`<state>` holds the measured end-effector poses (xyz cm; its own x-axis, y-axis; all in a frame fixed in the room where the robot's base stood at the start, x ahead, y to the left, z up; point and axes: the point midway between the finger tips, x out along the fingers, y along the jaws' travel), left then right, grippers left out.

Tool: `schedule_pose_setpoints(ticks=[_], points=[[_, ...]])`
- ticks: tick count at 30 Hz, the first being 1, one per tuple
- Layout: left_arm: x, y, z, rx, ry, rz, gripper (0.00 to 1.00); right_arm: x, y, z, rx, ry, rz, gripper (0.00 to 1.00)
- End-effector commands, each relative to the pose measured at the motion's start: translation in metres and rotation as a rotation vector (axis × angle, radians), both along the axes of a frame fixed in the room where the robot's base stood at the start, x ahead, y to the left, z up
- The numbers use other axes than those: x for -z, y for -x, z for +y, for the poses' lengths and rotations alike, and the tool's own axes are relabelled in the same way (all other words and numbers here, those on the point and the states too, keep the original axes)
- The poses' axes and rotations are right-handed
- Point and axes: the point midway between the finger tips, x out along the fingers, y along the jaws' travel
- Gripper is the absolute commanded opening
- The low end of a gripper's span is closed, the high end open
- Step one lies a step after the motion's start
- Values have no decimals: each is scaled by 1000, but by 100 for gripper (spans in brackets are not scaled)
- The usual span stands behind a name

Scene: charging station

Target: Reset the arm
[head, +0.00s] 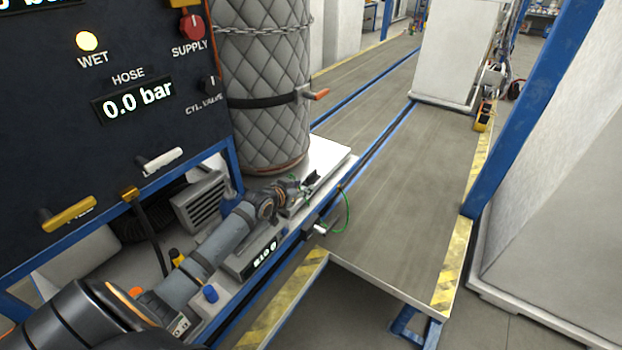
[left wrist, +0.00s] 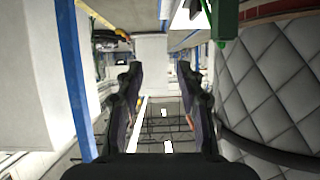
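My left arm (head: 205,255) reaches in from the lower left of the head view, below the dark control panel. Its gripper (head: 304,187) is over the white bench top, just in front of the foot of the quilted cylinder (head: 265,90). In the left wrist view the two dark fingers of the left gripper (left wrist: 160,85) stand apart with nothing between them. The quilted cylinder also shows in the left wrist view (left wrist: 275,75), to the right of the fingers. My right gripper is in neither view.
The control panel (head: 60,140) has a lit WET lamp (head: 87,41), a red SUPPLY knob (head: 192,24) and a HOSE display (head: 136,98) reading 0.0 bar. A green cable (head: 348,212) loops beside the bench. A blue post (head: 525,110) stands right. The grey walkway (head: 390,210) is clear.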

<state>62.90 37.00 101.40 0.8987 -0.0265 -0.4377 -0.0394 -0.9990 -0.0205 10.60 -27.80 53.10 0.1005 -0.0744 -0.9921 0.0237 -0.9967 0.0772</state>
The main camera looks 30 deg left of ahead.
Motion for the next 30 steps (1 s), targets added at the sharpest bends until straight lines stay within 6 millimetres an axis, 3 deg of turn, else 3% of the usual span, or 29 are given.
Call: schedule_pose_setpoints(ticks=[6, 9, 11, 15, 18, 24, 30], points=[[1, 1, -2, 2, 0, 5, 38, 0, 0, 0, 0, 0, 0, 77], [16, 18, -22, 26, -7, 59, 38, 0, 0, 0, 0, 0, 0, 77], [33, 41, -45, 51, -17, 131, 38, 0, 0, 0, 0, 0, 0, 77], [64, 113, -95, 91, -54, 325, 38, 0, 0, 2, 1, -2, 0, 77], [72, 159, -113, 91, -77, 435, 38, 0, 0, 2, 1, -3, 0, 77], [72, 233, -128, 58, -103, 609, 38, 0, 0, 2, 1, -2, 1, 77], [60, 296, -131, -2, -113, 753, 38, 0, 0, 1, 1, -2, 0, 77]])
